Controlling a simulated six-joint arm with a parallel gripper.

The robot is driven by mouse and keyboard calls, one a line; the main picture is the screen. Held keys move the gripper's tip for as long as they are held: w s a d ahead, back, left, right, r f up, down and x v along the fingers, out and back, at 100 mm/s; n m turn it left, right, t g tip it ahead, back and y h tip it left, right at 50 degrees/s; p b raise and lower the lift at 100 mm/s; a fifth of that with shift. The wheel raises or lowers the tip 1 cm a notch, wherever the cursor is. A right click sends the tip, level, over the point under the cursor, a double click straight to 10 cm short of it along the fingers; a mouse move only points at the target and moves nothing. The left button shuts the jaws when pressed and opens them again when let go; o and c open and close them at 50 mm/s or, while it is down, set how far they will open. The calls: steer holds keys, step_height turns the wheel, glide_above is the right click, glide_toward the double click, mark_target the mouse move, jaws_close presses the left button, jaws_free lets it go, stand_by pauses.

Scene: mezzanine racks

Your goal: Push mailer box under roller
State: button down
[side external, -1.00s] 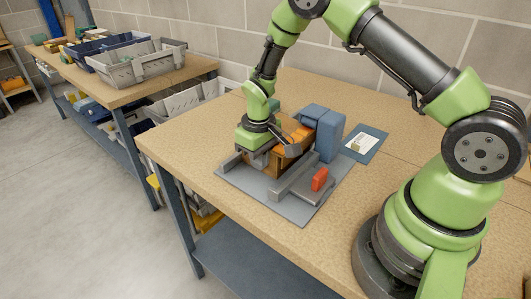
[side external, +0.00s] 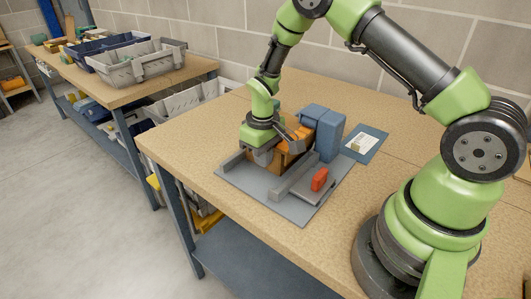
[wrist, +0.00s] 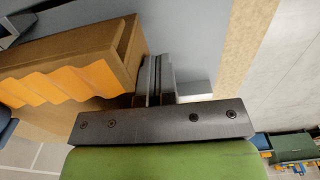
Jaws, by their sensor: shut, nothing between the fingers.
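The mailer box (side external: 284,160), brown with wavy orange on top, sits on the grey base plate (side external: 297,211) between low rails. Its far end is close to the blue roller housing (side external: 331,135); the roller itself is hidden in these views. My gripper (side external: 264,158) is shut and empty, low at the near-left end of the box. In the wrist view, the shut fingers (wrist: 157,80) stand beside the end wall of the box (wrist: 120,50) and appear to touch it.
A grey rail (side external: 292,181) runs along the front of the plate, with a red-orange block (side external: 319,179) beside it. A dark blue sheet with a label (side external: 365,144) lies right of the housing. Grey bins (side external: 137,63) stand on another bench at the left.

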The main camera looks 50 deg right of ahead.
steer(key=shift+d, duration=0.15)
steer(key=shift+d, duration=0.45)
steer(key=shift+d, duration=0.1)
stand_by(0.3)
steer(key=shift+d, duration=0.5)
steer(key=shift+d, duration=0.1)
steer(key=shift+d, duration=0.5)
steer(key=shift+d, duration=0.1)
steer(key=shift+d, duration=0.5)
steer(key=shift+d, duration=0.1)
stand_by(0.4)
